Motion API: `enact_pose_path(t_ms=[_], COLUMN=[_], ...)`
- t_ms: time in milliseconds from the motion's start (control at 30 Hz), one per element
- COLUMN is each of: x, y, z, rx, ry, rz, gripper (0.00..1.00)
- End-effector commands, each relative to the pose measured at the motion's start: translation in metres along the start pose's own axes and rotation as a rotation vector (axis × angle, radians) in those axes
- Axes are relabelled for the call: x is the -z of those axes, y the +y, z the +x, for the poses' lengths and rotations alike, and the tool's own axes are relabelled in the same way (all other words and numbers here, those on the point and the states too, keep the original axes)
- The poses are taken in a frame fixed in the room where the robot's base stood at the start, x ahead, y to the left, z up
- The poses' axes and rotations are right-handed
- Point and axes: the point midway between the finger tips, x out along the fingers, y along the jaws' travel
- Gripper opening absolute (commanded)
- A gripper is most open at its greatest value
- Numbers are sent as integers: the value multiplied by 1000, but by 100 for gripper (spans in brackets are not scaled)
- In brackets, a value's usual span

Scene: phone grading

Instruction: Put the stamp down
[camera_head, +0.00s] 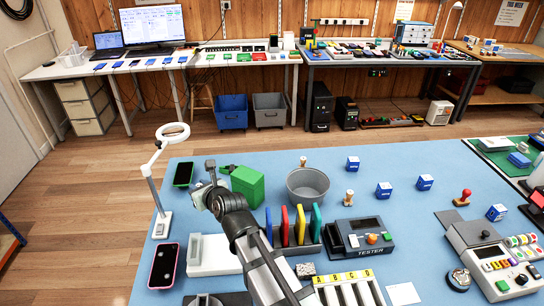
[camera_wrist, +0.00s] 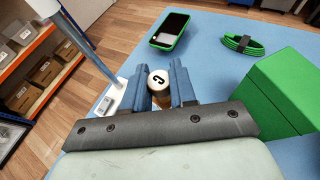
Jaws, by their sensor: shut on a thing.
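In the head view my gripper (camera_head: 204,192) is over the left part of the blue table, left of the green box and just below the green-edged phone. The stamp is mostly hidden there by my gripper. Its lower end is hidden in the wrist view, so I cannot tell whether it touches the table.
A green box (camera_head: 248,185) stands close on the right. A green-edged phone (camera_head: 183,174) lies beyond my gripper, and a white ring lamp (camera_head: 164,225) stands on the left. Other stamps, one red (camera_head: 463,197), stand further right. Bare blue table (camera_head: 215,158) shows behind.

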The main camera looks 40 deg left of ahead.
Motion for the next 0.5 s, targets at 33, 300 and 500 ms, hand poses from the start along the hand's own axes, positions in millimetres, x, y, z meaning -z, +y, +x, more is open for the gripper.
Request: enact_pose_path(t_ms=[33,300,500], x=[-1,-12,-38], y=[0,0,0], z=[0,-4,-15], rx=[0,0,0], ry=[0,-3,-3], rz=[0,-1,-1], gripper=[0,0,0])
